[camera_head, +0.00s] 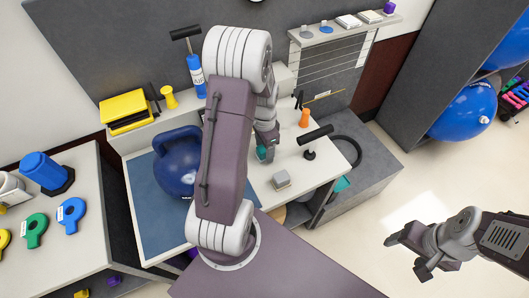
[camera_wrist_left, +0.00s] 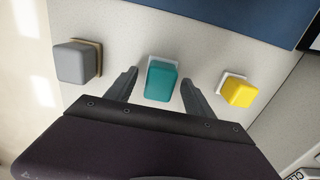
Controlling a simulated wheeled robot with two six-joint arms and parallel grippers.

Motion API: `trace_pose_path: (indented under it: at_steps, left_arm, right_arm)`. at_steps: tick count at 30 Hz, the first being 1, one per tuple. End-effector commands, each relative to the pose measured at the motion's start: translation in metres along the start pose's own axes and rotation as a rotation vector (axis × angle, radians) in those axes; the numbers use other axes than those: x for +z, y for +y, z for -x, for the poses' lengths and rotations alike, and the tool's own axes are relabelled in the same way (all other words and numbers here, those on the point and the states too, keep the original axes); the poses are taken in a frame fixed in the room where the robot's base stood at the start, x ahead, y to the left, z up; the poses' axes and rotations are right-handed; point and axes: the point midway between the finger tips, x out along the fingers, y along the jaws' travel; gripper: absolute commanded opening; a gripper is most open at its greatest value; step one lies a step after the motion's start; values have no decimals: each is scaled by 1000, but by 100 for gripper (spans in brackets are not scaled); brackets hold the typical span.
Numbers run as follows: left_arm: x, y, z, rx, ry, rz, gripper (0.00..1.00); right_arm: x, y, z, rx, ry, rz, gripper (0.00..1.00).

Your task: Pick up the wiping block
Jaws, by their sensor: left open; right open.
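Three small blocks with thin pads under them sit on the pale tabletop in the left wrist view: a grey block (camera_wrist_left: 75,63), a teal block (camera_wrist_left: 161,78) and a yellow block (camera_wrist_left: 239,93). I cannot tell for sure which is the wiping block. The grey block also shows in the head view (camera_head: 281,181). My left gripper (camera_wrist_left: 157,80) is open, with its fingers on either side of the teal block; contact is not visible. In the head view my left arm hides the yellow block. My right gripper (camera_head: 408,257) is open and empty over the floor, far right.
A blue kettlebell (camera_head: 178,163) stands on a blue mat (camera_head: 150,215) left of my left arm. An orange object (camera_head: 304,118) and a black-handled tool (camera_head: 312,140) stand right of the blocks. A side table (camera_head: 85,180) holds coloured items.

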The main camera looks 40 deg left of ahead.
Motion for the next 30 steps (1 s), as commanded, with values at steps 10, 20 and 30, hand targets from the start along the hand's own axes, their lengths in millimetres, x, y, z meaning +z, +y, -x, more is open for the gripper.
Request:
trace_pose_path:
  at_steps: [10, 20, 30]
  left_arm:
    - [0, 0, -4, -1, 1, 0, 37]
    - [0, 0, -4, -1, 1, 0, 0]
    - [-1, -1, 62, -5, 5, 0, 0]
  right_arm:
    - [0, 0, 0, 0, 0, 0, 67]
    - [0, 0, 0, 0, 0, 0, 67]
    - [-1, 0, 11, 0, 0, 0, 67]
